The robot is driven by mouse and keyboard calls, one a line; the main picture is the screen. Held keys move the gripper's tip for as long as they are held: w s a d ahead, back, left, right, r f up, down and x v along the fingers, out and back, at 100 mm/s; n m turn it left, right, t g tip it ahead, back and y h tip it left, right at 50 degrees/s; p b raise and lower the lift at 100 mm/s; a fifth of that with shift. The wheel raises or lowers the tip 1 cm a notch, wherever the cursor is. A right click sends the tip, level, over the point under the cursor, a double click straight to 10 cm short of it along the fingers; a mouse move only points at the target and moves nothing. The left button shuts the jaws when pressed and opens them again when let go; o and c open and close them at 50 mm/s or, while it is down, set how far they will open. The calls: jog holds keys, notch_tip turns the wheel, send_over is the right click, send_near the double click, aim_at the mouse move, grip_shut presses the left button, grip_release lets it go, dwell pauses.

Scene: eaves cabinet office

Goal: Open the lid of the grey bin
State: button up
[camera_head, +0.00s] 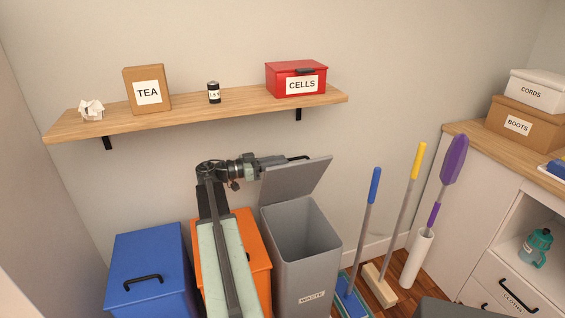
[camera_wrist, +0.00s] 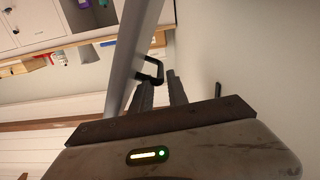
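The grey bin (camera_head: 306,250), labelled WASTE, stands on the floor in the head view. Its grey lid (camera_head: 298,180) is raised and tilted back steeply, and the inside of the bin shows. The lid's black handle (camera_head: 298,157) is near its upper edge. My gripper (camera_head: 282,160) is behind the raised lid, at the handle. In the wrist view the lid (camera_wrist: 139,45) is edge-on and the handle (camera_wrist: 152,71) is at the fingertips. My gripper's fingers (camera_wrist: 161,82) are apart, with a gap between them. Whether they touch the handle I cannot tell.
An orange bin (camera_head: 256,250) and a blue bin (camera_head: 147,265) stand to the left. A wooden shelf (camera_head: 225,105) with boxes is above my arm.

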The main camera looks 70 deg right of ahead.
jog(key=shift+s+d, duration=0.35)
jog(key=shift+s, duration=0.15)
grip_shut()
dwell(1.1)
